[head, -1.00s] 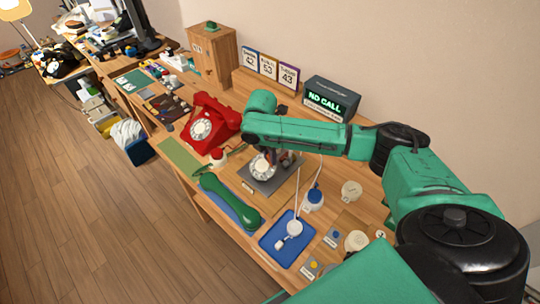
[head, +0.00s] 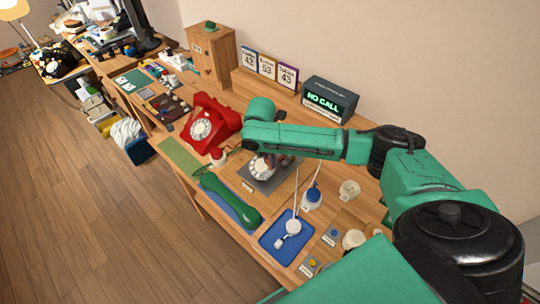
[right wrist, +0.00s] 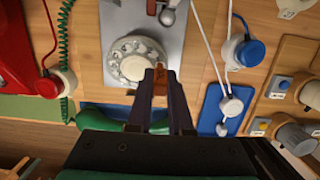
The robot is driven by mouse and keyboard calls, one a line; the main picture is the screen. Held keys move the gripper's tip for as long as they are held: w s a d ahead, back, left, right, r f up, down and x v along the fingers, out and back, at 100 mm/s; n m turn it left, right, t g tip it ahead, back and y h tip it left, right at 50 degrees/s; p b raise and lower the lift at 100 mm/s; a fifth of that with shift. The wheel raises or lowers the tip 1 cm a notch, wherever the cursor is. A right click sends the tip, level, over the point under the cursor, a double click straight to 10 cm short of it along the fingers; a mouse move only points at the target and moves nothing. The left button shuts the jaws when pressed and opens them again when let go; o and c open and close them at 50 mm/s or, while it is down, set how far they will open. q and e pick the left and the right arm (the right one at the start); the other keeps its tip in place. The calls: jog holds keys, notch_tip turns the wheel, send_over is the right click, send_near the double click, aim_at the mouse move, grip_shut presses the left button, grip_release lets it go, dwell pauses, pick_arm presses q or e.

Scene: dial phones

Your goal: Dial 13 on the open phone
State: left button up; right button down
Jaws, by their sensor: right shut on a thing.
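The open phone is a grey plate (head: 272,184) with a white rotary dial (head: 261,166), lying flat on the table in front of the red phone. In the right wrist view the dial (right wrist: 134,60) shows its ring of finger holes. My right gripper (head: 277,163) is low over the right side of the dial, partly hidden by the arm. In the wrist view its fingers (right wrist: 160,84) are shut on a small orange-brown piece (right wrist: 160,76), at the dial's lower right rim. I cannot tell whether the piece sits in a hole. My left gripper is not in view.
A red phone (head: 202,128) stands left of the plate. A green handset (head: 231,199) lies at the front. A blue tray (head: 271,240) with a white corded part is to the right.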

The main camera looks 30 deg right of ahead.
jog(key=shift+s+a, duration=0.1)
jog(key=shift+a+f, duration=0.1)
jog(key=shift+a, duration=0.05)
jog(key=shift+s+a+f+p, duration=0.15)
jog(key=shift+a+f+p, duration=0.15)
jog(key=shift+a, duration=0.1)
jog(key=shift+a, duration=0.25)
jog(key=r+p, duration=0.2)
jog(key=p, duration=0.1)
jog(key=shift+s+a, duration=0.15)
jog(key=shift+a, duration=0.15)
jog(key=shift+f, duration=0.2)
